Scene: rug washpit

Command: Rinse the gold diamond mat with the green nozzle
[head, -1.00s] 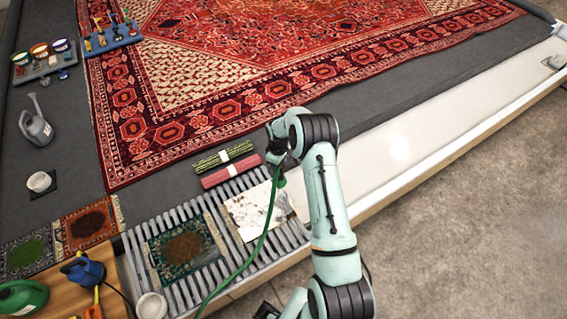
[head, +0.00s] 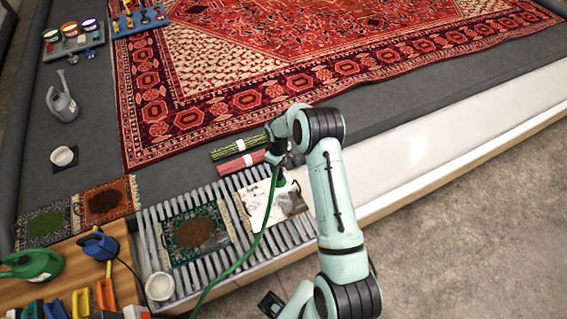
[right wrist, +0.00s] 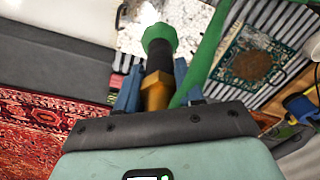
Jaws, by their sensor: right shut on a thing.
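My right gripper (head: 277,158) is shut on the nozzle, which has a green tip (right wrist: 159,38), a black barrel and a brass-coloured part between the blue fingers in the right wrist view. A green hose (head: 252,246) trails from it toward the bottom of the head view. The nozzle points down over a pale mat (head: 265,205) on the slatted rack, held above it. This mat is largely covered in white with brownish patches; it also shows in the right wrist view (right wrist: 196,20). Its diamond pattern cannot be made out. My left gripper is not in view.
A teal mat (head: 183,217) with a brown stain lies left on the rack (head: 152,240). A white bowl (head: 160,287) stands at the front-left corner.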

